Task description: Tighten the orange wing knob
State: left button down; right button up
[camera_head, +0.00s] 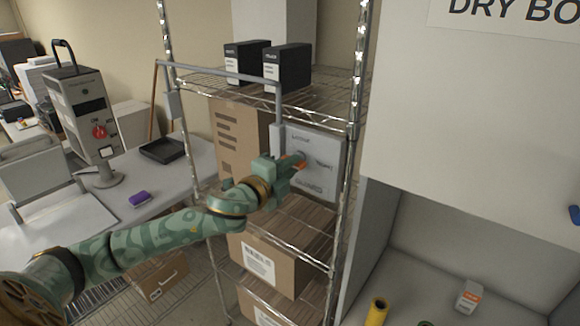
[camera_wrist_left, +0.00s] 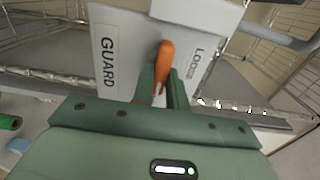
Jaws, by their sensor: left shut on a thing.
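The orange wing knob (camera_head: 300,163) sits on a light grey panel (camera_head: 318,190) fixed at the wire rack. The panel bears printed words; "GUARD" and "LOOSE" read in the left wrist view (camera_wrist_left: 108,62). My left gripper (camera_head: 288,168) reaches the panel from the left and is shut on the orange wing knob. In the left wrist view the knob (camera_wrist_left: 166,58) stands up between the two green fingers (camera_wrist_left: 165,88). The fingers hide its lower part. My right gripper is not in view.
The wire rack (camera_head: 347,125) holds dark boxes (camera_head: 288,68) above and cardboard cartons (camera_head: 270,262) below. A bent grey bar (camera_head: 225,72) crosses the rack's front. A white cabinet (camera_head: 470,120) stands close on the right. A table with a purple object (camera_head: 138,198) is at left.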

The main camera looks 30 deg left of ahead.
pick_arm(q)
jog(key=c, duration=1.5)
grip_release()
jog(key=shift+o, duration=0.5)
jog(key=shift+w+a, duration=0.1)
jog(key=shift+w, duration=0.05)
jog(key=s+a, duration=0.1)
jog(key=s, duration=1.5)
jog(key=shift+s+b, duration=0.15)
jog(key=shift+b, duration=0.25)
jog(key=shift+a, duration=0.15)
